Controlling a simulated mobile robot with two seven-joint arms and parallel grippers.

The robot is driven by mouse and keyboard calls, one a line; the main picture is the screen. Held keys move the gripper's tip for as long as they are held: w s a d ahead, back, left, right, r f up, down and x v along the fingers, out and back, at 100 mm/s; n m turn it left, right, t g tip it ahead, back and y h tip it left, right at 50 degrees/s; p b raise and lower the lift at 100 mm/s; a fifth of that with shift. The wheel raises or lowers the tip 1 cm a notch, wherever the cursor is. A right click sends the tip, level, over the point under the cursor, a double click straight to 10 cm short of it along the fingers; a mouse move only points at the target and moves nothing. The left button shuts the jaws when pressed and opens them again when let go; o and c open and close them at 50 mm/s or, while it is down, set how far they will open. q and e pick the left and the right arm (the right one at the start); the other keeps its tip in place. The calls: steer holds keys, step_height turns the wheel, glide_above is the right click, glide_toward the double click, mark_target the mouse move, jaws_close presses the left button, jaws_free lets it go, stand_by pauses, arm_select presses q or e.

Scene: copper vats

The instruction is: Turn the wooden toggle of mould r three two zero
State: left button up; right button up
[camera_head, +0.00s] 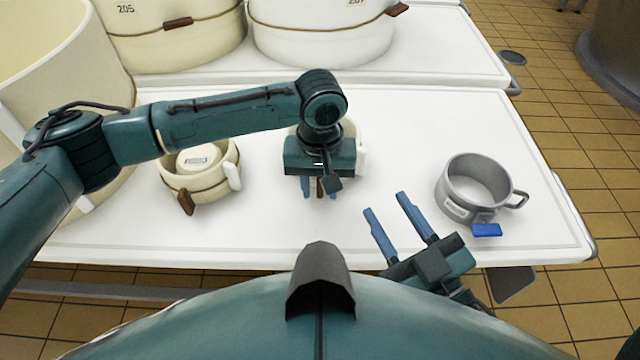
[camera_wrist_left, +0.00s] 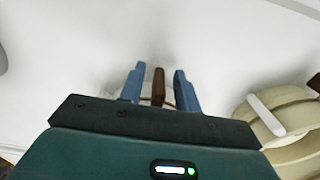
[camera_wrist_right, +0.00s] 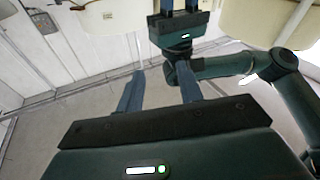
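A small cream mould stands on the white table, mostly hidden under my left gripper (camera_head: 320,190); its number cannot be read. Its brown wooden toggle (camera_head: 320,187) shows between the two blue fingers, also in the left wrist view (camera_wrist_left: 158,87). There the fingers stand on either side of the toggle with small gaps, so the left gripper is open around it, not closed on it. My right gripper (camera_head: 398,212) is open and empty over the table's front edge, right of the mould. A second small mould (camera_head: 200,172) with a brown toggle (camera_head: 186,203) stands to the left; its label is unreadable.
A grey metal pot (camera_head: 466,192) with a handle and a blue block (camera_head: 487,230) are at the table's right. Large cream moulds (camera_head: 180,50) marked 205 and 207 stand behind; a tall cream vessel (camera_head: 50,60) is at left. The table between mould and pot is clear.

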arm_select(q)
jaws_close()
